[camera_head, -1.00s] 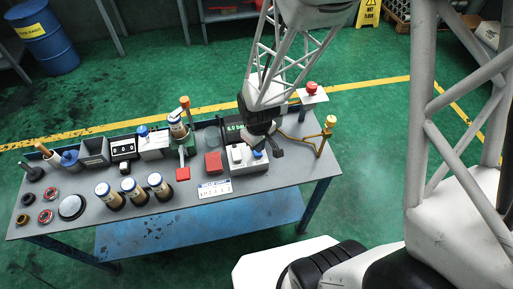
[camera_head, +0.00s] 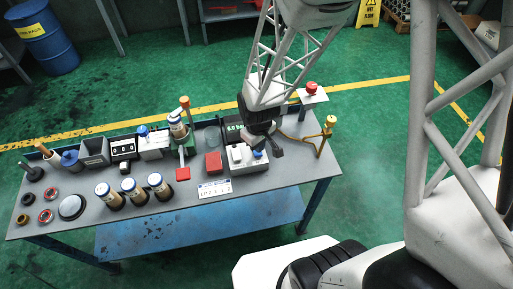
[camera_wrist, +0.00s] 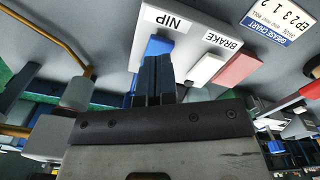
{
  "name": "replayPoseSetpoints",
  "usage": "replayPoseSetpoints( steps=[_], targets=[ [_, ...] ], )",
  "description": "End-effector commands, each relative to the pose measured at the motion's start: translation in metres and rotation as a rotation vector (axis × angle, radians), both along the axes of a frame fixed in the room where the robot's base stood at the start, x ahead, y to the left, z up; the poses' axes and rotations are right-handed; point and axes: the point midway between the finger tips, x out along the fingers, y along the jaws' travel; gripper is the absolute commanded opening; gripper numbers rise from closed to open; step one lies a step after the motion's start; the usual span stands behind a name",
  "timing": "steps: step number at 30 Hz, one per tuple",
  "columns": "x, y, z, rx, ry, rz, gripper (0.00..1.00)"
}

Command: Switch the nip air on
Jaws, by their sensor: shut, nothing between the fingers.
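The switch box (camera_head: 252,167) stands on the right part of the bench, with a white switch (camera_head: 237,154) and a blue switch (camera_head: 258,154) on top. In the wrist view the blue switch (camera_wrist: 158,46) is beside the NIP label (camera_wrist: 168,20), and the white switch (camera_wrist: 204,69) is beside the BRAKE label (camera_wrist: 221,39). My gripper (camera_wrist: 153,62) is shut and empty, its fingertips over the blue switch and hiding part of it. I cannot tell if they touch it, or which way it is set. My gripper also shows in the head view (camera_head: 269,147).
A red block (camera_head: 213,163) and a label card (camera_head: 214,189) lie left of the box. A bent brass-coloured rod (camera_head: 325,140) stands to its right. The bench front right of the card is clear.

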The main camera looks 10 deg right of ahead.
Motion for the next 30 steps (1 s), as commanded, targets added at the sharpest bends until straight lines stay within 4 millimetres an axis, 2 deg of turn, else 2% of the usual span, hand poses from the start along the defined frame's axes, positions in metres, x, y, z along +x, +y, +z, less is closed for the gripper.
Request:
replayPoseSetpoints(
  steps=[30],
  targets=[
    [0.0002,0.0,-0.0057,0.0,0.0,0.0,0.0]
  ],
)
